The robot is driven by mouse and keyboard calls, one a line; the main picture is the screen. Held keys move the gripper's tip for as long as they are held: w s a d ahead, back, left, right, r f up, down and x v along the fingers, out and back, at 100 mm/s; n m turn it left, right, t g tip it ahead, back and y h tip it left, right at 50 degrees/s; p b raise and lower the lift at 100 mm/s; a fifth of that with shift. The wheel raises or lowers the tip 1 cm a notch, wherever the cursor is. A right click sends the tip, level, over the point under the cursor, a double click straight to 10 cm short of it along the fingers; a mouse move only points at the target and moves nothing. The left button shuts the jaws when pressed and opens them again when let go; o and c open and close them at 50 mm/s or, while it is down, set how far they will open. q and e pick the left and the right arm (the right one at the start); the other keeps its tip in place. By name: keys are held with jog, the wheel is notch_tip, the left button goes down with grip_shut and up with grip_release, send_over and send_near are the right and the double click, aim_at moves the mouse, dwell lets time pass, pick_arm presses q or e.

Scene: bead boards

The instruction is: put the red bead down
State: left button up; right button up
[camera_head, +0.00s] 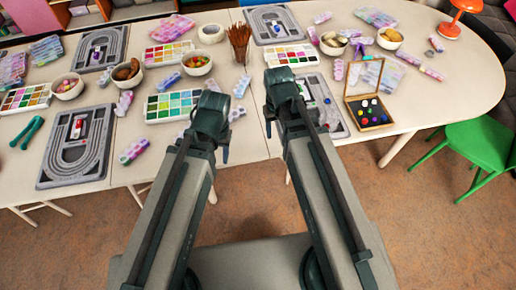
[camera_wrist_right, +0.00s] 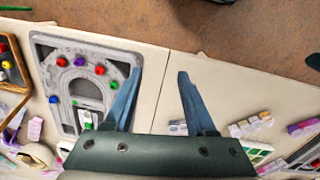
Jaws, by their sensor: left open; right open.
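In the right wrist view, a grey bead board (camera_wrist_right: 120,57) lies flat on the table left of my right gripper (camera_wrist_right: 159,74). Two red beads, one (camera_wrist_right: 99,70) near the right side and one (camera_wrist_right: 62,61) further left, sit on its curved track. The gripper is open, with nothing between its fingers, and its left finger overlaps the board's right edge. In the head view, my right gripper (camera_head: 296,128) is above the table's front edge and partly hides this board (camera_head: 340,127). My left gripper (camera_head: 203,145) is open to its left, its fingertips partly hidden.
A wooden box (camera_head: 352,114) of beads stands right of the board. Other grey boards (camera_head: 50,175), paint palettes (camera_head: 150,116), bowls (camera_head: 198,70) and a pencil cup (camera_head: 239,57) crowd the table. A green chair (camera_head: 483,140) stands at the right.

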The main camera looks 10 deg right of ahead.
jog(key=s+a+n, duration=0.1)
jog(key=s+a, duration=0.6)
jog(key=shift+a+n+h, duration=0.3)
jog(key=shift+a, duration=0.05)
